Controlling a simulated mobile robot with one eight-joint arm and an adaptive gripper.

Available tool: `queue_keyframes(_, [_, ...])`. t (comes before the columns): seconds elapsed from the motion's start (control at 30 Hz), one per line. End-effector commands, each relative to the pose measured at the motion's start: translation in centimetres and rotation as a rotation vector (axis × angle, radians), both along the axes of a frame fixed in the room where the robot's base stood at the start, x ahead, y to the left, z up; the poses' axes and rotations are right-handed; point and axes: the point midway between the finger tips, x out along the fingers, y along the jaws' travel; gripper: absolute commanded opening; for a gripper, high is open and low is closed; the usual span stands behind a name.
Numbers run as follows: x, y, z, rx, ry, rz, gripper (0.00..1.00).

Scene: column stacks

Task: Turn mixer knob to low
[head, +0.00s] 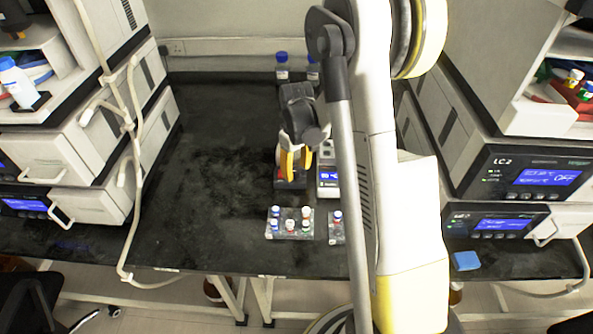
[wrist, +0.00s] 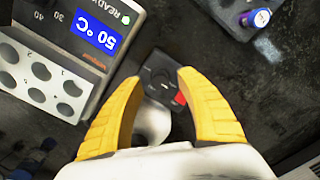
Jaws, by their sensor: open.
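The mixer (head: 289,184) is a small dark device on the black bench, mostly hidden under my gripper (head: 294,162) in the head view. In the wrist view its dark front (wrist: 158,73) shows between the fingertips, with a red part (wrist: 180,98) at its right side and a pale rounded part (wrist: 153,122) nearer the palm. A dark round shape on that front looks like the knob, but its setting cannot be read. My gripper (wrist: 160,83) is open, its yellow fingers on either side of the mixer's front. I cannot tell whether they touch it.
A heating block (wrist: 62,62) reading 50 °C stands close beside the mixer; it also shows in the head view (head: 329,180). Tube racks (head: 290,232) (head: 336,230) stand near the bench front. Bottles (head: 282,68) stand at the back. The bench left of the mixer is clear.

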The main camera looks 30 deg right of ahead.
Motion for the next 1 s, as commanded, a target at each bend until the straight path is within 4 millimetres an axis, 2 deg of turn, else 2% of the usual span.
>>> queue_keyframes(0.3, [-0.1,0.0,6.8,0.0,0.0,0.0,0.44])
queue_keyframes(0.5, [0.0,0.0,10.1,0.0,0.0,0.0,0.44])
queue_keyframes(0.7, [0.0,0.0,11.2,0.0,0.0,0.0,0.44])
queue_keyframes(1.0, [0.0,0.0,11.2,0.0,0.0,0.0,0.44])
